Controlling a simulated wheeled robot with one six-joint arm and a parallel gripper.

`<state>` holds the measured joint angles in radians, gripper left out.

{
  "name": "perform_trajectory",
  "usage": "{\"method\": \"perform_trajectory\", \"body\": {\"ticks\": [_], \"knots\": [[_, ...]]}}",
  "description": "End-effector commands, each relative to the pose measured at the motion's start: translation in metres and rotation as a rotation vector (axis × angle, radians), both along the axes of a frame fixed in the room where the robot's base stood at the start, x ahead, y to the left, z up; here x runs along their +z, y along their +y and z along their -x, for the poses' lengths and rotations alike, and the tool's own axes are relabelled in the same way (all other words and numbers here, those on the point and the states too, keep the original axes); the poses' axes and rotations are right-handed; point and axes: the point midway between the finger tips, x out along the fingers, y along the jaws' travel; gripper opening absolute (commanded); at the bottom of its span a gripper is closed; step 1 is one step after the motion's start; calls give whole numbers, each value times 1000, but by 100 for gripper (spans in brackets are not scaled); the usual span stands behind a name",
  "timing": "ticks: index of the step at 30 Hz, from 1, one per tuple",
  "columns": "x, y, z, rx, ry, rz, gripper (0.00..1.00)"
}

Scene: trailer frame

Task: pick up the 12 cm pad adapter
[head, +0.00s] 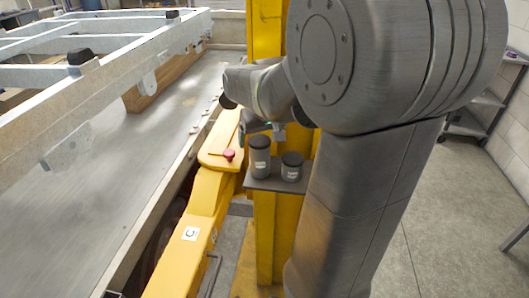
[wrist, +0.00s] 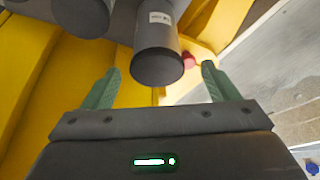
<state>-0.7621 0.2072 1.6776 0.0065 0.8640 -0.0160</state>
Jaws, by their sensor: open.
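Two dark grey cylindrical pad adapters with pale labels stand upright on a small dark shelf (head: 265,184) in the head view. The taller adapter (head: 260,160) is on the left, the shorter adapter (head: 292,170) on the right. The labels are too small to read, so I cannot confirm which is 12 cm. My gripper (head: 264,128) is just above the taller one, partly hidden by my arm. In the wrist view, my gripper (wrist: 160,69) is open and empty, and the taller adapter (wrist: 160,38) shows between its green fingers, with clear gaps on both sides. Part of the shorter adapter (wrist: 80,14) shows at upper left.
A yellow lift post (head: 264,235) carries the shelf. A yellow arm (head: 200,205) with a red knob (head: 229,154) lies left of it. The galvanised trailer frame (head: 95,75) fills the left side. Open floor (head: 420,235) lies to the right.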

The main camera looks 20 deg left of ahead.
Motion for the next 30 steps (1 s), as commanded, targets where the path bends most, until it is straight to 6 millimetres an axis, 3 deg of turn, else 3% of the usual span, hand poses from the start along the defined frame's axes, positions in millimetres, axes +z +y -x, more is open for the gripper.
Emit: {"method": "perform_trajectory", "body": {"ticks": [7,15,26,30], "knots": [[-15,3,-6,-1,2,2,81],[-47,12,-17,-1,2,2,81],[-54,14,-19,-1,0,0,81],[-53,14,-19,-1,0,0,54]]}}
